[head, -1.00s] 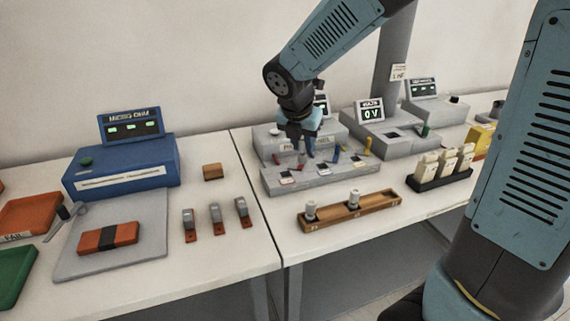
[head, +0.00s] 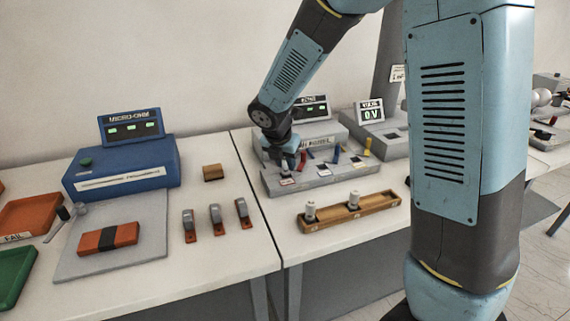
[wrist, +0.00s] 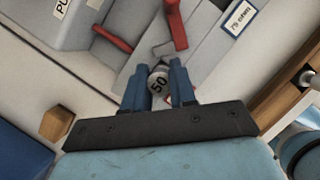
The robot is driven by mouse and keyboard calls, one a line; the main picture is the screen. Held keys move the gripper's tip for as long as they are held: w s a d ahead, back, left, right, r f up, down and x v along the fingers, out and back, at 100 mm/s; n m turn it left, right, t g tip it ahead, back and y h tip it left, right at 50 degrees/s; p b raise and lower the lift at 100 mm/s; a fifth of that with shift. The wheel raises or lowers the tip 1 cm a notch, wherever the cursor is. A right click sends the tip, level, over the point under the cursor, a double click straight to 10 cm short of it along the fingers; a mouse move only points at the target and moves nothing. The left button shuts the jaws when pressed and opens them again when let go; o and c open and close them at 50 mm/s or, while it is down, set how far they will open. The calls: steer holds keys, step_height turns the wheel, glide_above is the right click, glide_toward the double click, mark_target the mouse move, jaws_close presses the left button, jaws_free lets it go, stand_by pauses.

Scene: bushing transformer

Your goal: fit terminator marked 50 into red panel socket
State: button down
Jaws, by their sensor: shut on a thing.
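My gripper (wrist: 159,72) is shut on a grey, round-ended terminator marked 50 (wrist: 159,84), which sits between its two blue fingers in the wrist view. In the head view my gripper (head: 288,158) is over the left end of the grey stepped panel (head: 330,178), and the terminator cannot be made out there. A red lever (wrist: 174,24) rises from the panel just beyond the fingertips, with a second red piece (wrist: 113,39) to its left. A little red shows beside the terminator. The red socket cannot be clearly made out, nor whether the terminator touches it.
Blue and yellow levers (head: 367,147) stand farther right on the panel. A wooden block (head: 213,172) and a blue micro-ohm meter (head: 125,168) are to the left.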

steer(key=shift+f, duration=0.5)
steer(key=shift+f, duration=0.1)
steer(key=c, duration=0.9)
jaws_free()
steer(key=v, duration=1.2)
steer(key=shift+s, duration=0.1)
